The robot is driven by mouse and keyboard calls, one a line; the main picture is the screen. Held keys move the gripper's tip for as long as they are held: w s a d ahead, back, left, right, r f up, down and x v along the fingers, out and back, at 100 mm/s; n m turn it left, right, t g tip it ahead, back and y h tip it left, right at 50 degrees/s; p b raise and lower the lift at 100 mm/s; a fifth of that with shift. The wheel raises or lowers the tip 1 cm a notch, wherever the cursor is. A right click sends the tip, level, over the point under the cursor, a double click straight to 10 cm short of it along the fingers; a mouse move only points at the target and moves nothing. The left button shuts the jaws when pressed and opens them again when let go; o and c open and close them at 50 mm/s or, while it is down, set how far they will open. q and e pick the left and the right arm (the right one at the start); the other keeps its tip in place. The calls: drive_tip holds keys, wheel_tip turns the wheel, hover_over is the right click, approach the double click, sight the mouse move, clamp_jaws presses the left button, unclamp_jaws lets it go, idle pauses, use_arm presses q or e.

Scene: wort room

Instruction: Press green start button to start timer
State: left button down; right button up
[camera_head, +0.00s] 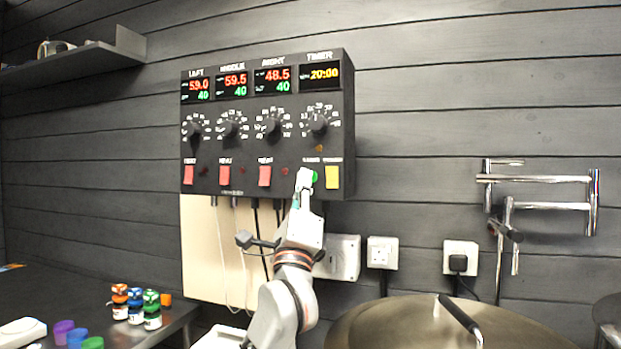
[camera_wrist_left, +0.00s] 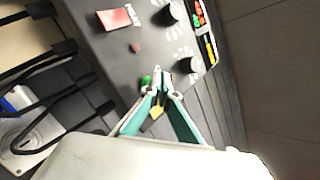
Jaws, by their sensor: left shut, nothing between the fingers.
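The green start button (camera_head: 314,177) sits at the lower right of the black control panel (camera_head: 343,120). The timer display (camera_head: 320,74) at the panel's top right reads 20:00. My left gripper (camera_head: 304,180) is shut and empty, its fingertips at the panel face just left of the button and partly covering it. In the left wrist view the shut fingertips (camera_wrist_left: 161,80) overlap the panel, with a bit of the green button (camera_wrist_left: 146,82) showing beside them. I cannot tell whether they touch the button. My right gripper is in neither view.
A yellow switch (camera_head: 332,177) is just right of the green button, and red switches (camera_head: 265,176) are to its left. Cables hang below the panel. A large metal lid (camera_head: 390,325) is at lower right. Small bottles (camera_head: 152,310) stand on the dark table at left.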

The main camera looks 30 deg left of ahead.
use_arm(q)
drive_tip(key=shift+w, duration=0.15)
drive_tip(key=shift+w+a, duration=0.1)
drive_tip(key=shift+w, duration=0.15)
idle(0.3)
drive_tip(key=shift+w+a+b, duration=0.1)
drive_tip(key=shift+w+b, duration=0.2)
idle(0.6)
drive_tip(key=shift+s+d, duration=0.2)
drive_tip(key=shift+s, duration=0.5)
